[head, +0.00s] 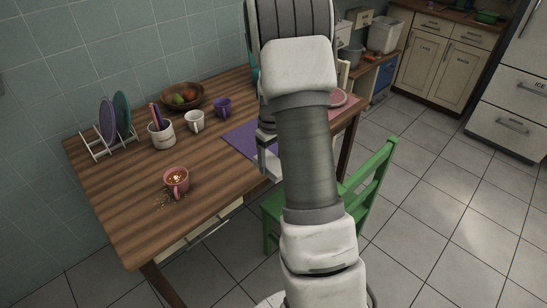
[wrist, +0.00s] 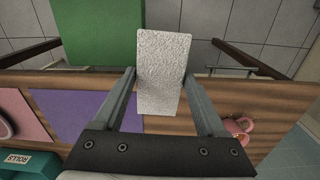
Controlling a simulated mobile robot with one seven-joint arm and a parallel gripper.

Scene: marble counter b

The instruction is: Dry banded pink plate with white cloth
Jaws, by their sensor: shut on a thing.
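My gripper (wrist: 161,76) is shut on a white cloth (wrist: 163,45), a rough-textured block shape held between the two fingers. In the wrist view the cloth hangs over the table's edge area and the purple mat. In the head view my arm hides most of the gripper; a bit of the cloth (head: 270,165) shows beside the arm. The pink plate (head: 339,98) lies flat at the table's far right end, partly behind my arm. Its edge shows at the left of the wrist view (wrist: 4,128), on a pink mat, apart from the cloth.
A purple mat (head: 241,140) lies near the middle of the wooden table (head: 120,205). A rack with plates, a utensil pot, two mugs and a fruit bowl (head: 182,96) line the back. A green chair (head: 373,185) stands in front.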

